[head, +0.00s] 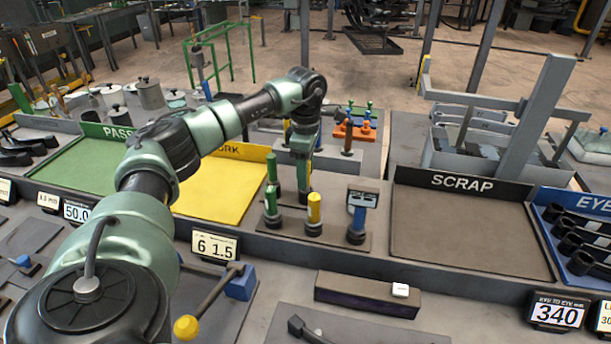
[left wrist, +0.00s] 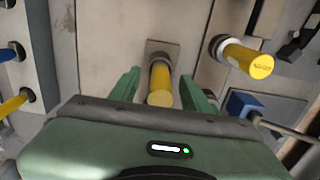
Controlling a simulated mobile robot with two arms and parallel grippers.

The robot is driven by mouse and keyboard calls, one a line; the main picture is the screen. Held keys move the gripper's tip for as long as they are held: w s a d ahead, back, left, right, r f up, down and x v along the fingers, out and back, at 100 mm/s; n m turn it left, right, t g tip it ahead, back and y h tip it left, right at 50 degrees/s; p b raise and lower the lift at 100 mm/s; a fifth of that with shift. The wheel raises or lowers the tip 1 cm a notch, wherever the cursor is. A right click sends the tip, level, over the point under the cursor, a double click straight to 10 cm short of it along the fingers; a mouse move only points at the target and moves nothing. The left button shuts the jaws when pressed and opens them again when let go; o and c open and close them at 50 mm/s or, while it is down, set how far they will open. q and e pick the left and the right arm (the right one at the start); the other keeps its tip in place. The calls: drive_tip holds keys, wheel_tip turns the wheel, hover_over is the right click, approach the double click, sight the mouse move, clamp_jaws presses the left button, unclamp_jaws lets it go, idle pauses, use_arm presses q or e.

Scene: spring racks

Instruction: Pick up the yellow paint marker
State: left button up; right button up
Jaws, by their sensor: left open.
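My left gripper (head: 303,190) points straight down behind a row of upright pieces in the head view. In the left wrist view the open green fingers (left wrist: 160,82) stand on either side of a yellow cylinder (left wrist: 160,76), with gaps showing. It rises from a dark base on a beige plate. A second yellow cylinder (left wrist: 248,62) with lettering stands to its right in a round holder. In the head view one yellow piece (head: 314,209) stands upright in a holder just in front of the gripper. I cannot tell which cylinder is the paint marker.
A green piece (head: 271,198) and a blue piece (head: 357,217) flank the yellow one, close by. A yellow tray (head: 222,190) lies left, a scrap tray (head: 460,225) right. An orange stand (head: 355,131) with several pegs is behind.

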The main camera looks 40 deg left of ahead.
use_arm(q)
drive_tip(key=shift+f, duration=0.2)
clamp_jaws()
drive_tip(key=shift+r, duration=0.15)
